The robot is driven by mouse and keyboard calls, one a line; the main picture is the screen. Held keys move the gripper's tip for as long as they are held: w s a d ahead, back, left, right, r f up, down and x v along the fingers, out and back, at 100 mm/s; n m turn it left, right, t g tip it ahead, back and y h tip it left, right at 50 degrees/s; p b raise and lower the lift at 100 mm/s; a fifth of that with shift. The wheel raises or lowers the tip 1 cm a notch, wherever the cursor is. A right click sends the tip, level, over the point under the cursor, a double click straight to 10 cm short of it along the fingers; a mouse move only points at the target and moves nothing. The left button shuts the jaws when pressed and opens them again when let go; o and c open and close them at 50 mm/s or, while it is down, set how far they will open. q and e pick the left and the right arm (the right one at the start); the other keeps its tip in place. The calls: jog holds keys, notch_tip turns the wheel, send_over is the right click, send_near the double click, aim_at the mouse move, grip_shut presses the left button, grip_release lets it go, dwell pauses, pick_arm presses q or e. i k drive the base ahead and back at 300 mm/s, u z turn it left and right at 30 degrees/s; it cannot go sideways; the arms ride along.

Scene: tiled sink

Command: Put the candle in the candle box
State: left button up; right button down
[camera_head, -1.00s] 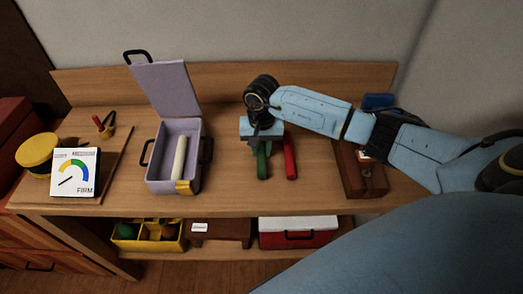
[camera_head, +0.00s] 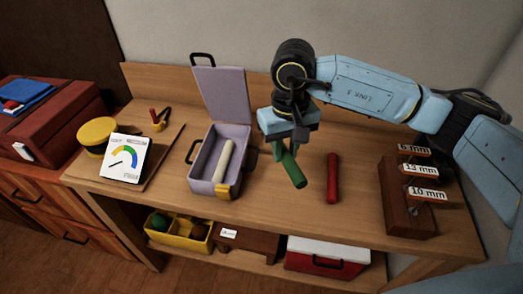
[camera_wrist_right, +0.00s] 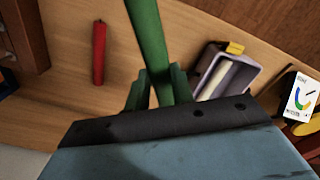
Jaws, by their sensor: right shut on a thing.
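The candle box (camera_head: 203,188) is lilac, stands on the bench with its lid (camera_head: 222,93) raised, and also shows in the right wrist view (camera_wrist_right: 207,66). A cream candle (camera_head: 224,160) lies inside it. My right gripper (camera_head: 287,148) is shut on a green candle (camera_head: 293,170), right of the box and seemingly above the bench. In the right wrist view the green candle (camera_wrist_right: 148,35) passes between the fingers (camera_wrist_right: 160,92). A red candle (camera_head: 332,178) lies on the bench to the right. My left gripper is not in view.
A wooden block with size labels (camera_head: 405,205) stands at the right. A gauge card (camera_head: 125,158) and a yellow round thing (camera_head: 97,132) are left of the box. A yellow bin (camera_head: 180,240) and a red-and-white case (camera_head: 325,258) sit on the lower shelf. Bare bench surrounds the red candle.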

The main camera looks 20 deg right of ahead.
aim_at(236, 168)
jog(key=u, duration=2.6)
jog(key=k, duration=0.6)
jog(key=z, duration=1.15)
